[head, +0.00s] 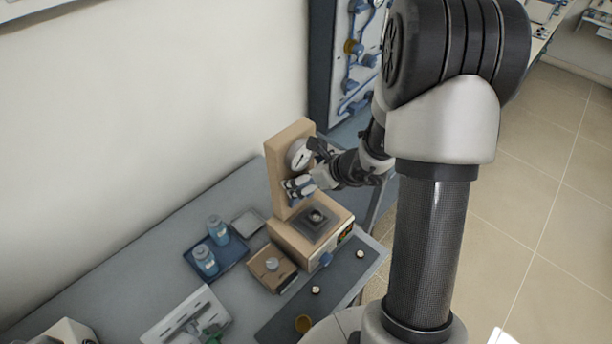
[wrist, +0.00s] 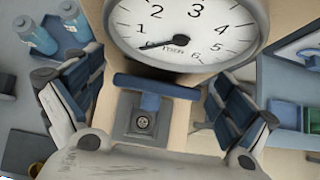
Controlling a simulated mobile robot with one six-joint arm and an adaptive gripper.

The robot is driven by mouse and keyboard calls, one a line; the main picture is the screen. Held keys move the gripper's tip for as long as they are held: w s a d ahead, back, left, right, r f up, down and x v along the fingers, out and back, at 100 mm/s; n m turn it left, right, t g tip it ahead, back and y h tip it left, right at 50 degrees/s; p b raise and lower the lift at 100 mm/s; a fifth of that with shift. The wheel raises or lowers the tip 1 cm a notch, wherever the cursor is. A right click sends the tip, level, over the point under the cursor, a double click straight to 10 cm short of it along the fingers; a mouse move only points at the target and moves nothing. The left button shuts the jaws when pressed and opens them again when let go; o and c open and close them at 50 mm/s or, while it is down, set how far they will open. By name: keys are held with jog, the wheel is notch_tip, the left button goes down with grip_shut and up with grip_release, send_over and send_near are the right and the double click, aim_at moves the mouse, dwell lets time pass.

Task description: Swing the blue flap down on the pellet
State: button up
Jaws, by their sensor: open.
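The blue flap (wrist: 156,90) shows in the wrist view as a T-shaped piece below the dial, with its wide bar across the top. The round pellet (wrist: 143,122) lies on the grey stage (wrist: 122,128), just below the flap's stem in the picture. The stage (head: 309,237) also shows in the head view, low on the beige device. My gripper (wrist: 156,112) is open, with one blue-padded finger on either side of the flap and apparently clear of it. In the head view my gripper (head: 299,187) is in front of the device's upright, and the flap cannot be made out.
The dial gauge (head: 299,153) sits on the beige upright (head: 277,181) close above my gripper. A blue tray (head: 232,252) with two bottles and a small wooden box (head: 270,279) stand to the left. A dark mat (head: 330,293) holds small round items.

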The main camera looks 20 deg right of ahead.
jog(key=c, duration=1.5)
